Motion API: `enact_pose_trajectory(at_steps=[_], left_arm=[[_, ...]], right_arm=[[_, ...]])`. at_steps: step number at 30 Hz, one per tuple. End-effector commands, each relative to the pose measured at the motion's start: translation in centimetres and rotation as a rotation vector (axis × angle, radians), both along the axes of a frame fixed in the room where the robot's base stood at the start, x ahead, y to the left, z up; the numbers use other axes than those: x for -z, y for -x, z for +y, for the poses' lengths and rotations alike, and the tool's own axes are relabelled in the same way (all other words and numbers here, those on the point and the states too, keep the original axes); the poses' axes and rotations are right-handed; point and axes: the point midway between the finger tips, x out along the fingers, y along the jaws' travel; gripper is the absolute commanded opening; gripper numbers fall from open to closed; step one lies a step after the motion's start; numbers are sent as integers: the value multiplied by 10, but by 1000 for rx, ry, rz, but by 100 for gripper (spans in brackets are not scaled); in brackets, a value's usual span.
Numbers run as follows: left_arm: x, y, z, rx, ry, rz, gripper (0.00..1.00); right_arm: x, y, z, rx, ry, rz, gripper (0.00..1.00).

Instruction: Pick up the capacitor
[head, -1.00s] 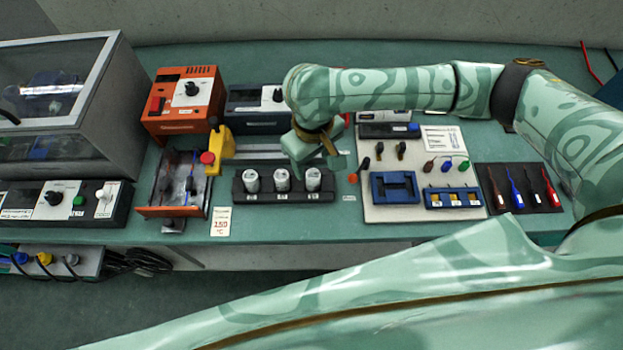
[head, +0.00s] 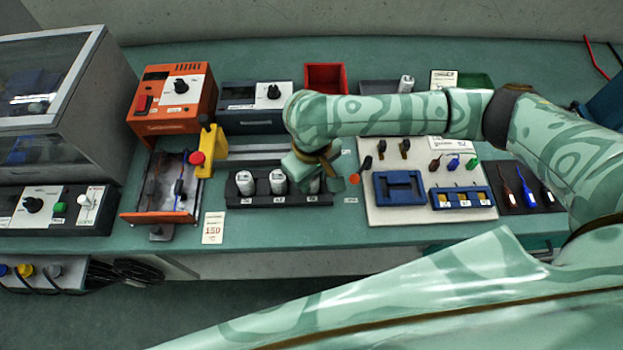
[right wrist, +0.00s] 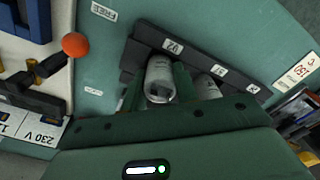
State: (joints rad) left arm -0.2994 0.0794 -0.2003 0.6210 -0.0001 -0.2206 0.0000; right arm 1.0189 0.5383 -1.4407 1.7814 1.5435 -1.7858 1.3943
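Three silver-white capacitors stand upright in a dark rack (head: 255,202): the left one (head: 244,183), the middle one (head: 278,180) and the right one (head: 314,186), which my gripper partly hides. My right gripper (head: 322,181) is at the right capacitor, pointing down. In the right wrist view, the right capacitor (right wrist: 159,78) lies between the two green fingers of my right gripper (right wrist: 158,92), which look open with a finger on each side. Whether they touch it is unclear. The middle capacitor (right wrist: 207,87) shows beyond one finger. My left gripper is out of view.
Left of the rack are an open orange-edged tray (head: 158,217), a yellow clamp with a red knob (head: 204,150) and an orange instrument (head: 172,98). Right is a pale board with blue fixtures (head: 400,188). A red bin (head: 325,78) stands behind. Bench is clear in front of the rack.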

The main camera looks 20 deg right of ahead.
Motion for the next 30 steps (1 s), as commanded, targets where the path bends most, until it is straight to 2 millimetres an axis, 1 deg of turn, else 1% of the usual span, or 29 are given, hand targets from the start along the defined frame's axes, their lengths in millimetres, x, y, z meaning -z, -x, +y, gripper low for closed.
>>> enact_pose_trajectory(at_steps=[8, 11, 14, 16, 18, 20, 24, 26, 27, 30], left_arm=[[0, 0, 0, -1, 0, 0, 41], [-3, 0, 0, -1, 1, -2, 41], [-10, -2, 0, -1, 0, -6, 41], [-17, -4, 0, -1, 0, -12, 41], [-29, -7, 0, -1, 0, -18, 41], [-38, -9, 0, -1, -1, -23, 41], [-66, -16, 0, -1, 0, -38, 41], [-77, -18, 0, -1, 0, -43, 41], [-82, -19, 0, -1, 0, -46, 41], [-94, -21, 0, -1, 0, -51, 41]], right_arm=[[0, 0, 0, 0, 0, 0, 7], [-4, 0, 0, 0, 1, -1, 7], [-13, 0, 0, 0, 0, -2, 7], [-24, 0, 0, 1, 0, -3, 7], [-39, -1, 0, 1, 0, -5, 7], [-51, 8, 3, -3, -1, -4, 7], [-88, 37, 11, -5, -2, -4, 7], [-104, 50, 15, -5, -2, -4, 7], [-107, 62, 19, -6, -1, -1, 7], [-116, 88, 26, -5, 0, 0, 7]])
